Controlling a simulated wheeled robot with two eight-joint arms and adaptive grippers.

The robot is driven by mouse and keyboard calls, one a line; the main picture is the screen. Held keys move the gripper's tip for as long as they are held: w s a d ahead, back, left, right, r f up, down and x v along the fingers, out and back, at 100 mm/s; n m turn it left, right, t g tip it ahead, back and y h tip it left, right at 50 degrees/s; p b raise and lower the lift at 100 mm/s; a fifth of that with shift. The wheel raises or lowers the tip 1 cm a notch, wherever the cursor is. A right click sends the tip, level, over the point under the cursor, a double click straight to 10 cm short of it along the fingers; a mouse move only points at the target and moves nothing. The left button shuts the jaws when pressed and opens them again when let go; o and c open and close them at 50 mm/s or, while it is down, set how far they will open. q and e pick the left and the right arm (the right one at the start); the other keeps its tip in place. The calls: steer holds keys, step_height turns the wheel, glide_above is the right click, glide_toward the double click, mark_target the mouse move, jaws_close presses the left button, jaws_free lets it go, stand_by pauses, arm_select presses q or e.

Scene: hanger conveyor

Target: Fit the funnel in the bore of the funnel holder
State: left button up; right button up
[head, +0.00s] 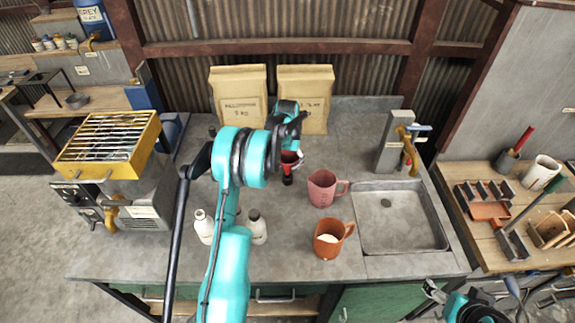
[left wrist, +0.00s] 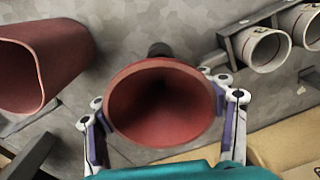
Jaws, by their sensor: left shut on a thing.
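My left gripper (head: 292,150) is shut on the red funnel (head: 290,163), above the middle of the grey counter. In the left wrist view the funnel (left wrist: 160,105) faces me with its wide mouth, between the two fingers. A dark round piece shows beyond its rim; I cannot tell whether it is the spout or a separate thing. A dark bracket with pale open cylinders (left wrist: 265,45) lies to the upper right there, apart from the funnel; I cannot tell whether it is the funnel holder. My left arm hides part of the counter. My right gripper (head: 434,291) is at the lower right.
A pink jug (head: 322,188) stands right of the funnel, with an orange jug (head: 329,238) in front. The sink (head: 400,215) is further right. Two paper bags (head: 238,93) (head: 305,92) stand behind. White bottles (head: 257,228) (head: 204,226) stand at the front left.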

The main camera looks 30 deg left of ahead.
mark_target(287, 174)
arm_select(q)
steer(key=shift+f+b, duration=1.6)
steer(key=shift+f, duration=0.45)
stand_by(1.7)
steer(key=o, duration=1)
steer(key=shift+o, duration=0.2)
steer(key=o, duration=0.4)
steer(key=shift+o, duration=0.2)
step_height(287, 174, up, 12)
steer(key=shift+r, duration=0.1)
